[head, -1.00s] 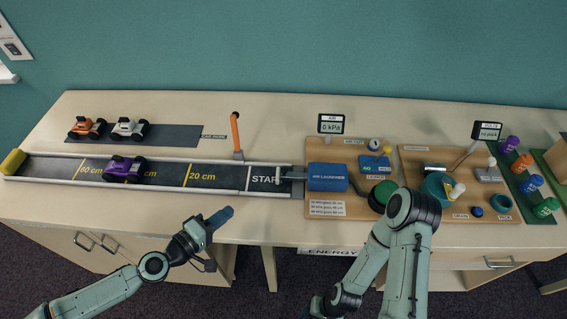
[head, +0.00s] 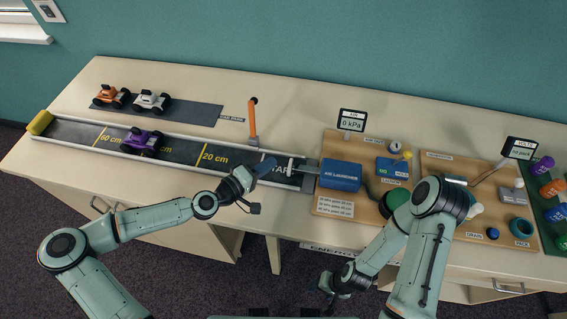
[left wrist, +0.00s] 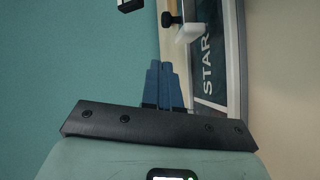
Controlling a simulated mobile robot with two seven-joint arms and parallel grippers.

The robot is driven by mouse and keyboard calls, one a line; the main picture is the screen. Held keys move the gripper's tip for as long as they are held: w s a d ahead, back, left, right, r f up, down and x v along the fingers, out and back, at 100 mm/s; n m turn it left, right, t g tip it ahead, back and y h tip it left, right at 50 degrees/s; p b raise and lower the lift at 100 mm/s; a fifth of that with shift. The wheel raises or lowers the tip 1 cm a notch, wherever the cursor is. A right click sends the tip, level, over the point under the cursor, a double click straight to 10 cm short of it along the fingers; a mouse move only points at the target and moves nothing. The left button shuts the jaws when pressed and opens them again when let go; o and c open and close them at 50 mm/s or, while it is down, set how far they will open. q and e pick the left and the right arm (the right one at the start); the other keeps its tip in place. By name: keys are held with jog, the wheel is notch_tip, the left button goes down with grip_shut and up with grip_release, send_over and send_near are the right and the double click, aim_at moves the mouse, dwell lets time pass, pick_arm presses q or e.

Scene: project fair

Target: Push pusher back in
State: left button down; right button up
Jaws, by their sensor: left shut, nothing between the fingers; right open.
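The blue air launcher (head: 341,175) sits at the right end of the track. Its grey pusher (head: 304,165) sticks out to the left, with a pale crosspiece near the START marking. My left gripper (head: 263,165) is shut and empty, over the START area just left of the pusher; contact cannot be told. In the left wrist view its blue fingertips (left wrist: 161,88) are together, with the START mat (left wrist: 208,55) to their right. A pale block with a dark knob (left wrist: 188,32) lies ahead; I cannot tell what it is. My right gripper (head: 328,284) is open, below the bench's front edge.
A purple car (head: 141,140) stands on the track (head: 180,148) further left. An orange lever (head: 252,120) rises behind the track. Two cars are parked behind. A gauge (head: 351,120) reads 0 kPa. My right arm covers part of the boards at right.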

aim_at(296, 166)
pick_arm(q)
jog(key=d, duration=0.3)
jog(key=shift+w+d+f+p, duration=0.3)
jog(key=shift+w+d+f, duration=0.05)
jog(key=shift+d, duration=0.05)
jog(key=shift+s+d+f, duration=0.1)
jog(key=shift+d+f, duration=0.1)
jog(key=shift+d, duration=0.25)
pick_arm(e)
jog(key=shift+w+r, duration=0.7)
pick_arm(q)
jog(key=shift+s+d+f, duration=0.1)
jog(key=shift+d, duration=0.15)
jog(key=d+b, duration=0.1)
jog(key=d, duration=0.1)
jog(key=s+d+b, duration=0.1)
jog(key=d, duration=0.1)
jog(key=shift+s+d+b, duration=0.1)
jog(key=shift+d+b, duration=0.15)
jog(key=shift+b, duration=0.1)
jog(key=shift+d, duration=0.1)
pick_arm(e)
jog(key=s+f, duration=0.3)
jog(key=shift+f, duration=0.3)
pick_arm(q)
jog(key=shift+w+r, duration=0.2)
